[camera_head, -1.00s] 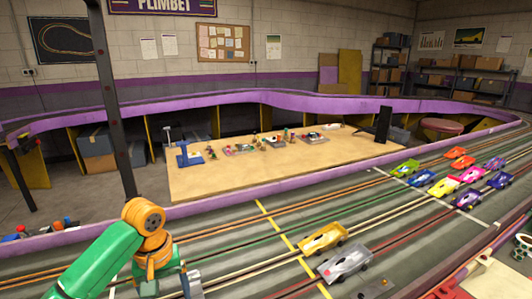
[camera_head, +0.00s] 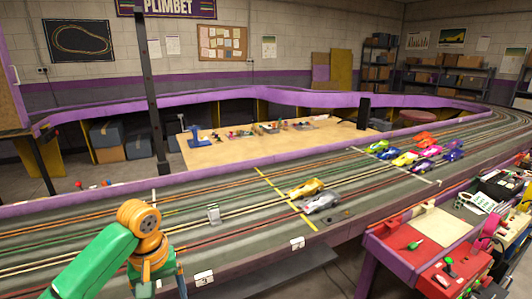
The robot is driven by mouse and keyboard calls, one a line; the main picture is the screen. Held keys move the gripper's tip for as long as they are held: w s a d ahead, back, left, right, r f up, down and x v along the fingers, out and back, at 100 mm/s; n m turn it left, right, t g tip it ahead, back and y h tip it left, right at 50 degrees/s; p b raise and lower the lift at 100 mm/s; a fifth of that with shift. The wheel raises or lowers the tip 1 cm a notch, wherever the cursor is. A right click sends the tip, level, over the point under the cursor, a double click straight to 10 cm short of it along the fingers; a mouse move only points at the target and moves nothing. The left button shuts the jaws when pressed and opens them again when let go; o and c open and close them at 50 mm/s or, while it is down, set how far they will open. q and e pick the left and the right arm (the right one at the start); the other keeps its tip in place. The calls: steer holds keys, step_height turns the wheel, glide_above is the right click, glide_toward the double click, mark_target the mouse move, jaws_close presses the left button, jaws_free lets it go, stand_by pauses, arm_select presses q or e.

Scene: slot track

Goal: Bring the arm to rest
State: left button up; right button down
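My green and orange arm comes in from the lower left, in front of the slot track (camera_head: 120,205). Its orange wrist bends down toward the bottom edge. Grey parts of my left gripper (camera_head: 162,290) show at that edge; the fingertips are cut off, so I cannot tell whether it is open or shut. My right gripper is not in view. A gold car (camera_head: 306,188) and a silver car (camera_head: 322,202) stand side by side on the track near a yellow line, apart from my arm.
Several coloured cars (camera_head: 424,140) stand farther up the track at right. A red-topped bench (camera_head: 402,236) with tools is at lower right. A dark post (camera_head: 151,90) rises behind the track. A wooden table (camera_head: 290,147) with small items stands inside the loop.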

arm_select(q)
step_height(320, 180, down, 12)
steer(key=w+d+t+h, duration=0.1)
steer(key=w+d, duration=0.1)
steer(key=s+f+m, duration=0.1)
steer(key=s+f, duration=0.3)
steer(key=f, duration=0.5)
steer(key=s+f+m, duration=0.1)
steer(key=s+f, duration=0.3)
steer(key=f, duration=0.4)
steer(key=s+f+m, duration=0.3)
steer(key=s+f, duration=0.3)
steer(key=s, duration=0.8)
steer(key=s+f+m+y, duration=0.1)
steer(key=s+f, duration=0.6)
steer(key=s, duration=0.8)
steer(key=shift+m, duration=0.9)
